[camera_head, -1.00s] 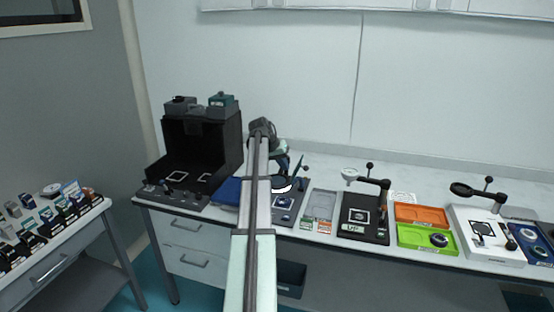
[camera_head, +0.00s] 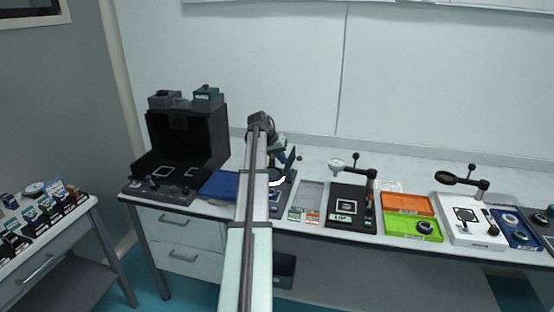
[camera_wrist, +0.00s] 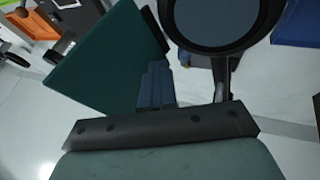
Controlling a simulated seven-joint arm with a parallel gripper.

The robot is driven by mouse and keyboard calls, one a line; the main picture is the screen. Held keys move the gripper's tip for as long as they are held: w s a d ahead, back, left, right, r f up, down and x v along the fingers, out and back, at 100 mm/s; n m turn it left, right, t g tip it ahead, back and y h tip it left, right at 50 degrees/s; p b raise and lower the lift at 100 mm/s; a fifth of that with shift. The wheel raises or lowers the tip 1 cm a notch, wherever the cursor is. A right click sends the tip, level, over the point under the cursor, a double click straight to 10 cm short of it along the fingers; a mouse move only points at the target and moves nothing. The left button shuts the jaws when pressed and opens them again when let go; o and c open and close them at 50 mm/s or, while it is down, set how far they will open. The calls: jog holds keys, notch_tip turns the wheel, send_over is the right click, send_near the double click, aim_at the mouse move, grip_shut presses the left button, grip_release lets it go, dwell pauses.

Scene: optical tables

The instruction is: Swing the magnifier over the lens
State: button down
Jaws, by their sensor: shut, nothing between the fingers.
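A magnifier with a dark round rim (camera_wrist: 213,45) fills the top of the wrist view, close to my gripper. Its pale lens also shows in the head view (camera_head: 277,182), beside my arm. A dark green panel (camera_wrist: 105,65) is left of my fingers in the wrist view. My gripper (camera_wrist: 155,85) is shut and empty, between the panel and the magnifier; I cannot tell whether it touches either. The dark base (camera_head: 277,208) under the magnifier is partly covered by my arm. I cannot make out a separate lens on it.
A tall black stand (camera_head: 195,140) and a blue pad (camera_head: 219,185) are at left. To the right are another black magnifier station (camera_head: 348,222), orange (camera_head: 407,204) and green (camera_head: 410,234) trays, and a white magnifier station (camera_head: 466,233). Bench space behind them is clear.

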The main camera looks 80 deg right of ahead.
jog(key=shift+s+d, duration=0.1)
jog(key=w, duration=0.1)
jog(key=w+r, duration=0.1)
jog(key=w+a, duration=0.1)
jog(key=w, duration=0.1)
jog(key=shift+r, duration=0.35)
jog(key=v, duration=0.9)
jog(key=shift+s+a+r, duration=0.15)
jog(key=shift+a+r, duration=0.2)
jog(key=shift+a, duration=0.05)
notch_tip(320, 180, up, 5)
dwell(0.7)
